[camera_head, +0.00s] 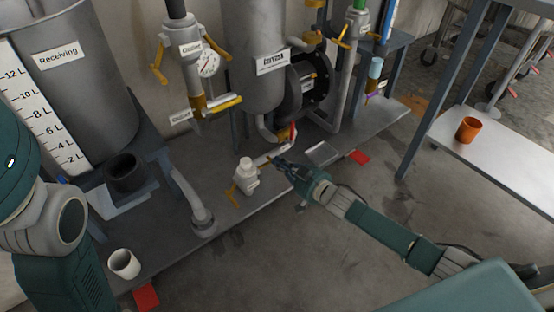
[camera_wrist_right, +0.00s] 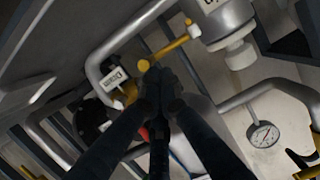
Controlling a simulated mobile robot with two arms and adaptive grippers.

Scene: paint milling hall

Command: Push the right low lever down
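A pale low valve (camera_head: 246,176) stands at the bottom of the pipework in the head view, with one yellow lever (camera_head: 232,194) pointing down to the left. A yellow lever also shows in the wrist view (camera_wrist_right: 172,46), its end near my right fingertips. My right gripper (camera_head: 279,164) reaches in from the right, just right of the pale valve. Its fingers (camera_wrist_right: 157,80) are together with nothing visible between them. I cannot tell whether they touch the lever. My left arm is at the left edge; its gripper is out of view.
The receiving tank (camera_head: 85,75) with a litre scale stands at left. A dark cup (camera_head: 125,172) and white cup (camera_head: 124,264) are near it. An orange cup (camera_head: 468,130) is on the right-hand table (camera_head: 500,160).

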